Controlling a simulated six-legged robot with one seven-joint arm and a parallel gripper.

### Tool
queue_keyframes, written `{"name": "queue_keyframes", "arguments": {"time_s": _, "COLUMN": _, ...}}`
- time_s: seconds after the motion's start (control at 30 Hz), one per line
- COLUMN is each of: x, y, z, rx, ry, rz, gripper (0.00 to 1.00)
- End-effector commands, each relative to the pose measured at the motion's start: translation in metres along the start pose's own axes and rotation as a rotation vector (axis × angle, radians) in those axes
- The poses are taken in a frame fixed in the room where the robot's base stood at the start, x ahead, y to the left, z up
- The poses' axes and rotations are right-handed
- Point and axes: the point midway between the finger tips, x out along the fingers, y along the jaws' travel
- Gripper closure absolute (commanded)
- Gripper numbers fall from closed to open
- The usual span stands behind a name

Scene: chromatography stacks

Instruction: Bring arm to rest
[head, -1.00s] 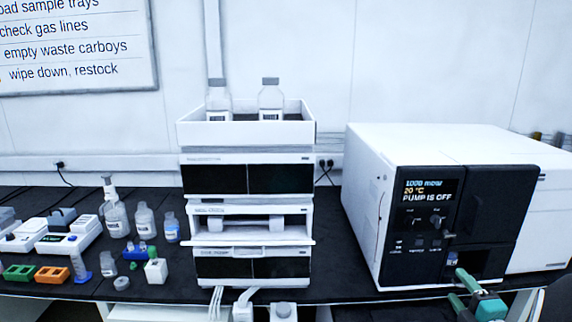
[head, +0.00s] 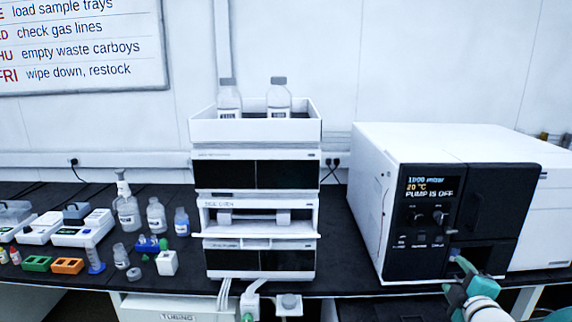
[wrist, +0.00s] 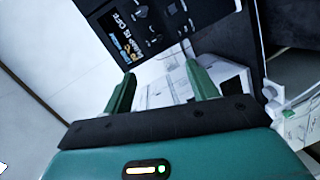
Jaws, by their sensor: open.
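My gripper (head: 461,275) is at the lower right of the head view, in front of the lower part of the black-fronted instrument (head: 420,212). In the wrist view its two green fingers (wrist: 162,92) stand apart with nothing between them. The instrument's screen reads "PUMP IS OFF" and 20 °C; its black panel (wrist: 145,22) shows tilted at the top of the wrist view. Part of my arm runs off the bottom edge of the head view.
A chromatography stack (head: 258,218) with two bottles in its top tray (head: 255,130) stands mid-bench. Several bottles, an orange rack (head: 67,266), a green rack (head: 37,263) and small devices sit at left on the black bench (head: 340,235). A whiteboard (head: 85,45) hangs behind.

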Motion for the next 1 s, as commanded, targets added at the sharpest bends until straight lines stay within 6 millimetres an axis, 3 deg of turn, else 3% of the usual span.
{"name": "queue_keyframes", "arguments": {"time_s": 0.17, "x": -0.013, "y": 0.006, "z": -0.032, "rx": 0.217, "ry": -0.102, "rz": -0.088, "gripper": 0.42}}
{"name": "queue_keyframes", "arguments": {"time_s": 0.37, "x": -0.051, "y": -0.004, "z": -0.078, "rx": 0.523, "ry": -0.240, "rz": -0.237, "gripper": 0.42}}
{"name": "queue_keyframes", "arguments": {"time_s": 0.57, "x": -0.112, "y": -0.029, "z": -0.130, "rx": 0.803, "ry": -0.384, "rz": -0.423, "gripper": 0.42}}
{"name": "queue_keyframes", "arguments": {"time_s": 0.8, "x": -0.202, "y": -0.062, "z": -0.184, "rx": 1.033, "ry": -0.566, "rz": -0.660, "gripper": 0.42}}
{"name": "queue_keyframes", "arguments": {"time_s": 0.9, "x": -0.226, "y": -0.071, "z": -0.194, "rx": 1.071, "ry": -0.617, "rz": -0.719, "gripper": 0.42}}
{"name": "queue_keyframes", "arguments": {"time_s": 1.0, "x": -0.236, "y": -0.074, "z": -0.198, "rx": 1.085, "ry": -0.643, "rz": -0.744, "gripper": 0.42}}
